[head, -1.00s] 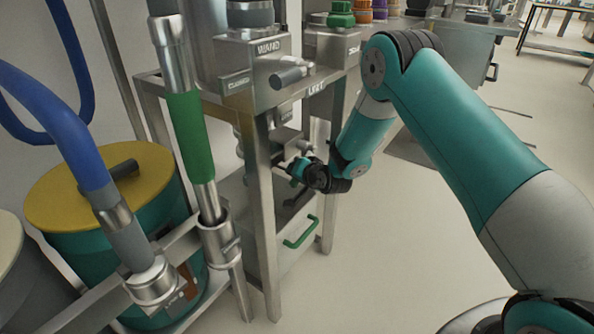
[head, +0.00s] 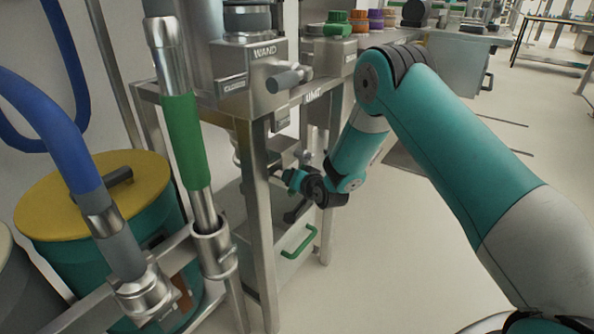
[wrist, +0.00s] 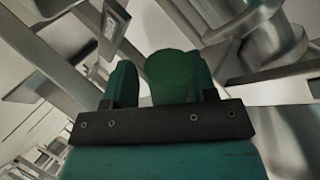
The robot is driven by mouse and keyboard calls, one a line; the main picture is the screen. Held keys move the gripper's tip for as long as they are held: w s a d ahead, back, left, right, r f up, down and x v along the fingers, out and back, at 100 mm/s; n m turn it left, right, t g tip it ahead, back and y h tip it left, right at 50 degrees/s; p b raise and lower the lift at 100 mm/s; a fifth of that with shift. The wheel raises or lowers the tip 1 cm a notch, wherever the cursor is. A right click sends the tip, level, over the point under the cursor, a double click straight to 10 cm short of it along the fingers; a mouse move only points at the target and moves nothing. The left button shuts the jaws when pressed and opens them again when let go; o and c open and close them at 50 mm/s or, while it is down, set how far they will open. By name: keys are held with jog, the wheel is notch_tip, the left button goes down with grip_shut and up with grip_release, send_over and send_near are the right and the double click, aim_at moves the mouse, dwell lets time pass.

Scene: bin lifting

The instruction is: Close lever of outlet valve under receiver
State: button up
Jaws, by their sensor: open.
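My gripper (head: 291,181) is under the steel bench in the head view, among the metal fittings below the receiver. My arm hides part of that area. In the wrist view my gripper (wrist: 160,80) has its two fingers apart. A green round-ended grip (wrist: 172,72) shows between them, closer to the right finger. It looks like the valve lever's handle; I cannot tell whether a finger touches it. A dark lever with a black knob (head: 291,216) hangs just below my gripper. The valve body is mostly hidden.
The steel bench leg (head: 263,240) stands left of my gripper. A green pull handle (head: 300,242) is lower down. A green-sleeved wand (head: 187,140), blue hose (head: 50,125) and yellow-lidded drum (head: 75,200) are on the left. Open floor lies to the right.

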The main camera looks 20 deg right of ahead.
jog(key=w+d+f+n+t+h+b, duration=0.25)
jog(key=d+n+t+b, duration=0.3)
jog(key=b, duration=0.45)
jog(key=s+b, duration=1.5)
jog(key=s, duration=0.1)
jog(key=s+a+r+n+g+y+p, duration=0.2)
jog(key=a+r+p, duration=0.4)
jog(key=r+p, duration=0.5)
jog(key=s+a+r+n+g+y+p, duration=0.2)
jog(key=s+a+r+g+y+p, duration=0.3)
jog(key=r+p, duration=0.7)
jog(key=shift+s+a+r+n+g+p, duration=0.3)
jog(key=shift+s+a+r+n+g, duration=0.1)
jog(key=shift+s+a+g, duration=0.15)
